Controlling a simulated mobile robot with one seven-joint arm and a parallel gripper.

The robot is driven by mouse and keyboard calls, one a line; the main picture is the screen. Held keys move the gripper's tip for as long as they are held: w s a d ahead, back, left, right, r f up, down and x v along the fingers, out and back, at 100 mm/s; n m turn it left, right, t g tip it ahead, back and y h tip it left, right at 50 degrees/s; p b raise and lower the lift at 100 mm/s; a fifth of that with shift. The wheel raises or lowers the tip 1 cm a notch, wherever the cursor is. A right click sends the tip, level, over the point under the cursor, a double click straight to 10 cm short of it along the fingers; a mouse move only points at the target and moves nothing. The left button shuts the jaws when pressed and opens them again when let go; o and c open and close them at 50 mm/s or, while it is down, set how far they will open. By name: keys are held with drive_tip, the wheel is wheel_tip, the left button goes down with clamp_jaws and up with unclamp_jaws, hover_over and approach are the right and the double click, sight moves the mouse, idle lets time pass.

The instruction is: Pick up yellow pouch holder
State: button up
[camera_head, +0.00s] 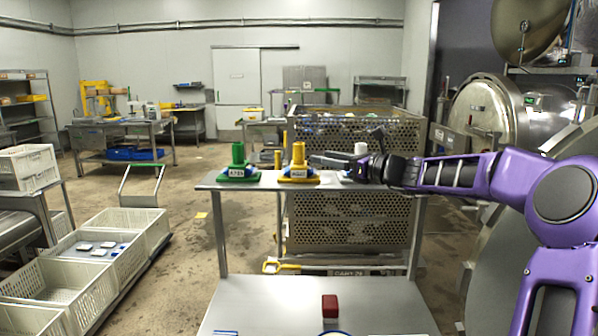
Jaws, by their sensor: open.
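The yellow pouch holder (298,172) stands upright on the upper shelf of a metal stand, with a yellow post on top, a blue part at its base and a small white label. The gripper is open and holds nothing that I can see. The small size hides the exact gap between the fingers and the holder.
A green holder (238,168) stands left of the yellow one on the shelf (270,184). A white holder (360,149) is partly hidden behind my gripper. A perforated metal cart (345,225) stands behind. A red block (330,305) sits on the lower shelf.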

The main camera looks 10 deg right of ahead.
sight(303, 153)
drive_tip(key=x, duration=0.8)
drive_tip(key=shift+f+p, duration=0.1)
drive_tip(key=shift+p, duration=0.3)
clamp_jaws()
idle(1.0)
